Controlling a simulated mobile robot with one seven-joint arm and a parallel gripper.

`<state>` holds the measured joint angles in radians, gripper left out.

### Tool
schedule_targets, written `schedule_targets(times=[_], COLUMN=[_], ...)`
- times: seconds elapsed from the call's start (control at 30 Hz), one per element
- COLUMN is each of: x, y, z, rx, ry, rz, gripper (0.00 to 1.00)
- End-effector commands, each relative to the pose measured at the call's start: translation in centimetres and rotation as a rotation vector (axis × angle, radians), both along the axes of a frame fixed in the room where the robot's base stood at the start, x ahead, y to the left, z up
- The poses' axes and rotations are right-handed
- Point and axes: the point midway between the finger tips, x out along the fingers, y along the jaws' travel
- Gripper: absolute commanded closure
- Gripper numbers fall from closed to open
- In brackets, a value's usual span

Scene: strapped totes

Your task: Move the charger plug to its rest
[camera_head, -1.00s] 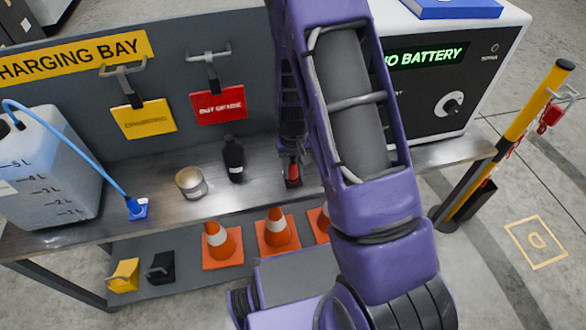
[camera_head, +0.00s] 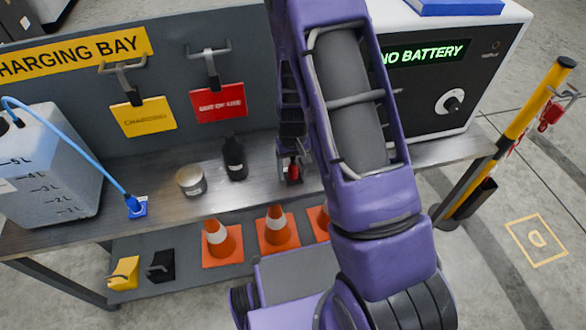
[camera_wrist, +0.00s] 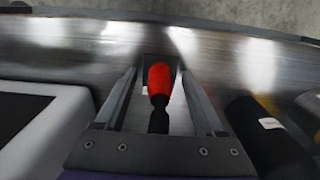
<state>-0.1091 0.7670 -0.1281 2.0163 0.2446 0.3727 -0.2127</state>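The charger plug, which I take to be the red piece (camera_head: 293,171) with a black part, is at the bench's front, left of my arm. In the wrist view the red piece (camera_wrist: 160,80) lies between the fingers of my gripper (camera_wrist: 161,78), with a gap on each side. My gripper is open around it. A dark patch with a pale edge shows around the red end; it may be the rest, but I cannot tell how the plug sits in it. My arm hides part of this spot in the head view.
A black bottle (camera_head: 234,158) and a tin (camera_head: 190,181) stand left of my gripper. A blue connector (camera_head: 136,206) on a blue hose lies near the jug (camera_head: 50,170). The NO BATTERY unit (camera_head: 455,90) stands to the right. Orange cones (camera_head: 277,230) are below.

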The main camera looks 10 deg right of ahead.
Motion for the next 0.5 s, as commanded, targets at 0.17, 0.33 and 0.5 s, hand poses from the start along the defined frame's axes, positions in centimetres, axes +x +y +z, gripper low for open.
schedule_targets(times=[0.17,0.33,0.5], x=[0.0,0.0,0.1], y=[0.0,0.0,0.0], z=[0.0,1.4,4.9], rx=[0.000,0.000,0.000], ry=[0.000,-0.001,-0.004], rz=[0.000,0.000,0.000], gripper=[0.29,0.29,0.29])
